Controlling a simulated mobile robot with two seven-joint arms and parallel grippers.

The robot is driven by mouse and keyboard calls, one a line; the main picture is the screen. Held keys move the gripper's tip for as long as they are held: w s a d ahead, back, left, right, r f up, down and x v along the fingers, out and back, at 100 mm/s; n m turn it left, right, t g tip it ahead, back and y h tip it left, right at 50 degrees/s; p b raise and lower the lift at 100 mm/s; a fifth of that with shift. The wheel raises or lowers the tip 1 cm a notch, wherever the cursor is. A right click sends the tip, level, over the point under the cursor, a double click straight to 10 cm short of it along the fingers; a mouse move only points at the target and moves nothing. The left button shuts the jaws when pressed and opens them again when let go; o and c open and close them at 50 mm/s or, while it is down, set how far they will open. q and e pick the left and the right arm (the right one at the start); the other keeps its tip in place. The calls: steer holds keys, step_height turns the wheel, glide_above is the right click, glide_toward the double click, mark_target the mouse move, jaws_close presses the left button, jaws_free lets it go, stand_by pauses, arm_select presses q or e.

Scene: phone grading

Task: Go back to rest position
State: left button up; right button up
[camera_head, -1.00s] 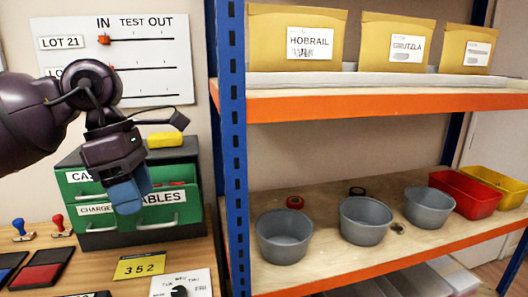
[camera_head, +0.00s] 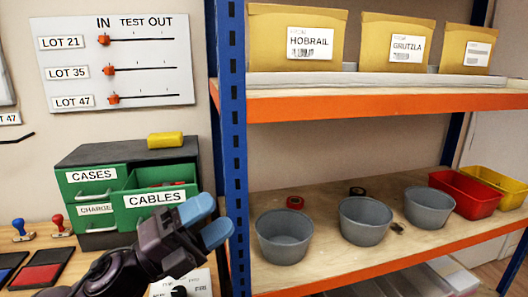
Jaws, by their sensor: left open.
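My left gripper (camera_head: 207,221) is low in the head view, in front of the green drawer cabinet (camera_head: 105,192) and close to the blue shelf post. Its two blue fingertips are apart with nothing between them. My left arm comes in from the bottom left, over the desk. My right gripper is not in view.
The blue post (camera_head: 233,150) of the shelf rack stands just right of the fingers. Grey bowls (camera_head: 284,238) and red (camera_head: 462,195) and yellow bins stand on the lower shelf. The cabinet's CABLES drawer (camera_head: 157,199) is pulled out. Stamps and ink pads lie at the left.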

arm_select(q)
steer(key=a+f+n+t+y, duration=0.2)
steer(key=a+f+n+y, duration=0.3)
steer(key=f+n+y, duration=0.1)
steer(key=a+f+n+t+y, duration=0.2)
steer(key=a+f+n+y, duration=0.2)
steer(key=n, duration=0.7)
steer(key=s+a+f+n+t+y, duration=0.1)
steer(key=a+f+n+t+y, duration=0.2)
steer(key=a+f+n+y, duration=0.2)
steer(key=shift+a+f+n+y, duration=0.2)
steer(key=shift+f+n+y, duration=0.75)
steer(key=shift+y, duration=0.5)
steer(key=shift+a+f+n+y, duration=0.15)
steer(key=shift+f+n+y, duration=0.75)
steer(key=shift+y, duration=0.55)
steer(key=s+a+f+n+g+y, duration=0.15)
steer(key=s+f+n+g, duration=0.25)
steer(key=s+f+g, duration=0.6)
steer(key=s+a+f+n+g, duration=0.35)
steer(key=s+f, duration=0.25)
steer(key=s, duration=0.7)
steer(key=w+f+t, duration=0.7)
steer(key=f+t, duration=0.1)
steer(key=f, duration=0.2)
steer(key=shift+f+m, duration=0.3)
steer(key=shift+f, duration=0.05)
steer(key=shift+w+d+t+h, duration=0.1)
steer(key=shift+t+h, duration=0.15)
